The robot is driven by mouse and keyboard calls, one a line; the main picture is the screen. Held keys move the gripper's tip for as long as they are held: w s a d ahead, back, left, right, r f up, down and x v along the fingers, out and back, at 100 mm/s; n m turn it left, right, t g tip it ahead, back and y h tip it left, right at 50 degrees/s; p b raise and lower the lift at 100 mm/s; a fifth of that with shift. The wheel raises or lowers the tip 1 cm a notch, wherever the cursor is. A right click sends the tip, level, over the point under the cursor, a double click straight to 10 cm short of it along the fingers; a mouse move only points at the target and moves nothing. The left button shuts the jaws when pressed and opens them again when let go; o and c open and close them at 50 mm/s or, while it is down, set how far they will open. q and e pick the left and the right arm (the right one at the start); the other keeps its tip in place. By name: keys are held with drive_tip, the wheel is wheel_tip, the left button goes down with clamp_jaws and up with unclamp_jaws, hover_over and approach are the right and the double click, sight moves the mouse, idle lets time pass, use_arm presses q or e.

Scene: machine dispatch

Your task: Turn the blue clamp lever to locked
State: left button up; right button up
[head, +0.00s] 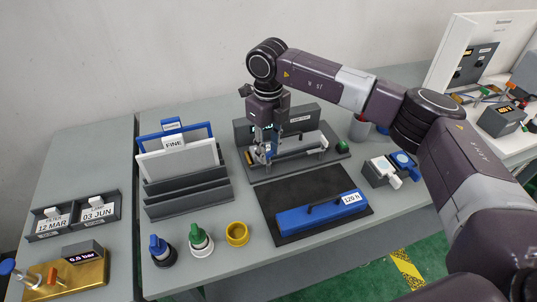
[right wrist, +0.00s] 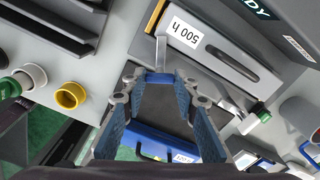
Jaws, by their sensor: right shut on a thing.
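The clamp lever shows in the right wrist view as a grey stem with a blue end (right wrist: 159,78). The stem runs from the machine face toward my fingers. My right gripper (right wrist: 160,82) is shut on the blue end, one finger on each side. In the head view my right gripper (head: 266,150) points down at the left part of the grey machine (head: 300,118), and it mostly hides the lever. A grey cartridge labelled "500 h" (right wrist: 186,34) lies in the machine beside the lever. My left gripper is not in view.
A blue cartridge labelled "120 h" (head: 320,213) lies on a dark mat (head: 270,190) in front of the machine. A file rack (head: 185,190) stands to the left. Blue, green and yellow caps (head: 237,233) stand at the front. A green button (head: 342,147) is at the machine's right.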

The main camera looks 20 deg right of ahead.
drive_tip(key=m+b, duration=0.1)
drive_tip(key=m, duration=0.2)
drive_tip(key=shift+w+b, duration=0.1)
drive_tip(key=shift+b, duration=0.2)
drive_tip(key=shift+r+m+b, duration=0.1)
drive_tip(key=shift+m+b, duration=0.3)
drive_tip(key=shift+m, duration=0.6)
drive_tip(key=o, duration=1.2)
drive_tip(key=shift+c, duration=0.2)
wheel_tip(320, 180, up, 12)
